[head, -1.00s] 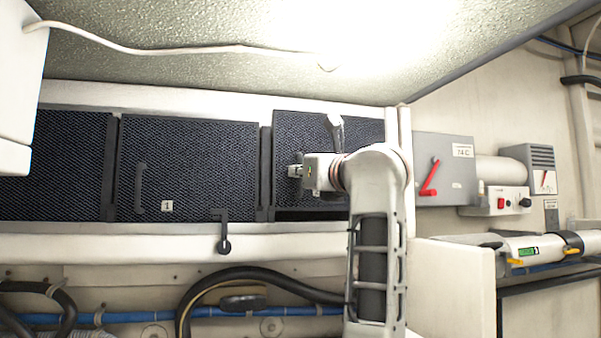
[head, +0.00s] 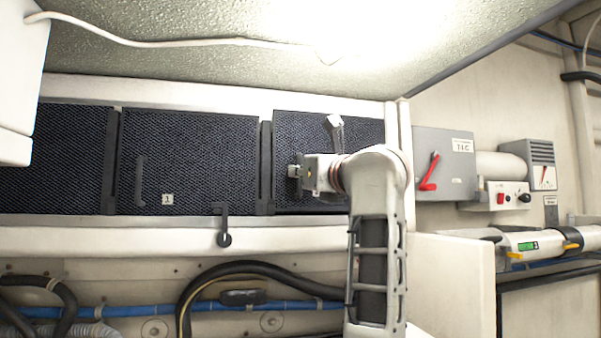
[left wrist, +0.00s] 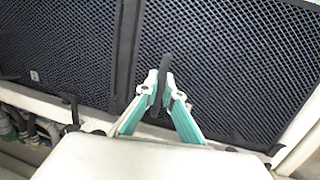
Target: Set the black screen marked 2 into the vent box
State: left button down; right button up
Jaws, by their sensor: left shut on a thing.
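A black mesh screen (head: 300,125) stands upright at the right bay of the vent box (head: 180,90). No number shows on it; my arm covers part of its lower half. My left gripper (head: 294,171) is in front of it. In the left wrist view the gripper (left wrist: 163,92) is shut on the dark handle (left wrist: 166,64) of this screen (left wrist: 230,80). I cannot tell whether the screen is fully seated. The screen marked 1 (head: 190,145) fills the middle bay. My right gripper is not in view.
A black turn latch (head: 224,239) hangs below the middle screen. Another mesh screen (head: 70,150) is at the left. A grey switch box (head: 440,170) with a red lever is right of the vent box. Hoses (head: 250,275) run below; the ceiling is close above.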

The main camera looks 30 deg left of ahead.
pick_arm(q)
jog(key=shift+d+f+b, duration=0.1)
jog(key=shift+f+b, duration=0.6)
jog(key=shift+f, duration=0.5)
jog(key=c, duration=2.1)
grip_release()
jog(key=shift+c, duration=0.2)
jog(key=shift+w+f, duration=0.1)
jog(key=shift+w, duration=0.05)
